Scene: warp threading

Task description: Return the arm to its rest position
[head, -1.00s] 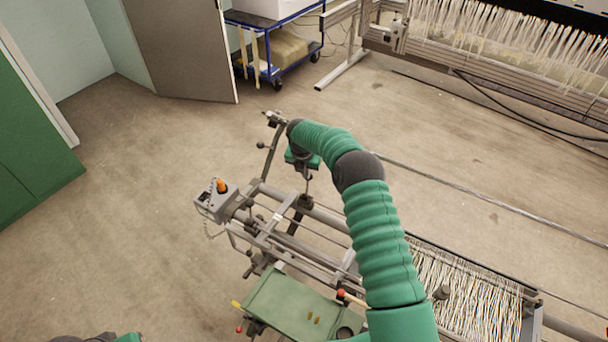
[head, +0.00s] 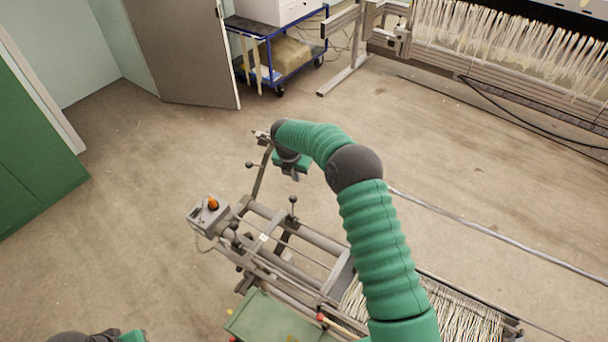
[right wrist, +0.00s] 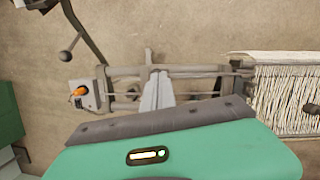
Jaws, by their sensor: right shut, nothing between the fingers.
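My right arm (head: 375,245) reaches up from the bottom of the head view and bends over the threading machine's frame. Its gripper (head: 291,173) hangs at the arm's far end, small and partly hidden by its own wrist. In the right wrist view the gripper's fingers (right wrist: 157,90) are together with nothing between them, in front of the machine's rails. I cannot tell their height above the rails. Of my left arm, only a dark and green part shows at the bottom left edge of the head view; its gripper is out of view.
The machine has metal rails (head: 316,238), an orange-knobbed box (head: 208,213), white warp threads (head: 465,315) and a green tray (head: 275,322). A blue cart (head: 278,60) and a larger loom (head: 510,60) stand behind. Open floor lies to the left.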

